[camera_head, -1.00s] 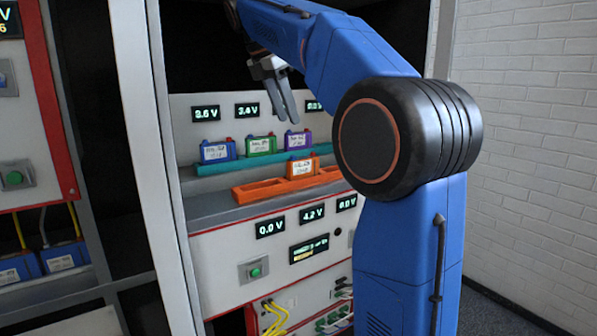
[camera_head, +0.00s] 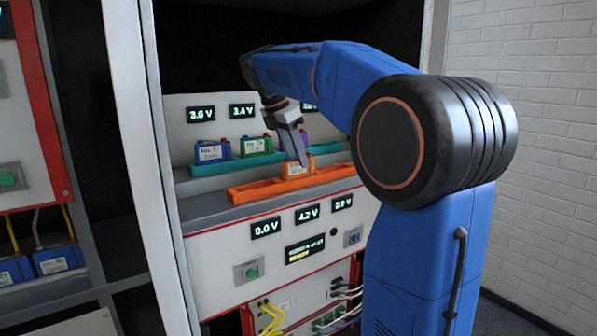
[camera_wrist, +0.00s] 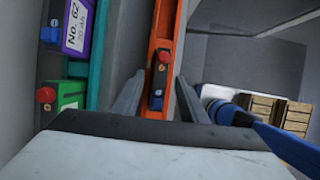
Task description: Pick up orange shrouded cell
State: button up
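The orange shrouded cell (camera_head: 297,168) stands upright in the orange tray (camera_head: 245,193) on the cycler's shelf, with a white label on its front. In the wrist view the cell (camera_wrist: 159,80) shows from above, with a dark top and red and blue terminals. My gripper (camera_head: 298,148) is right above the cell in the head view, pointing down. In the wrist view my gripper (camera_wrist: 161,80) is open, with one finger to each side of the cell. Finger contact with the cell cannot be told.
A teal tray (camera_head: 205,170) behind holds a blue cell (camera_head: 212,150), a green cell (camera_head: 256,145) and a purple cell (camera_wrist: 76,25). Voltage displays (camera_head: 242,111) line the panel behind them. A cabinet post (camera_head: 160,200) stands to the left.

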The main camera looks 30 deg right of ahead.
jog(key=shift+x, duration=1.3)
jog(key=shift+c, duration=0.6)
grip_shut()
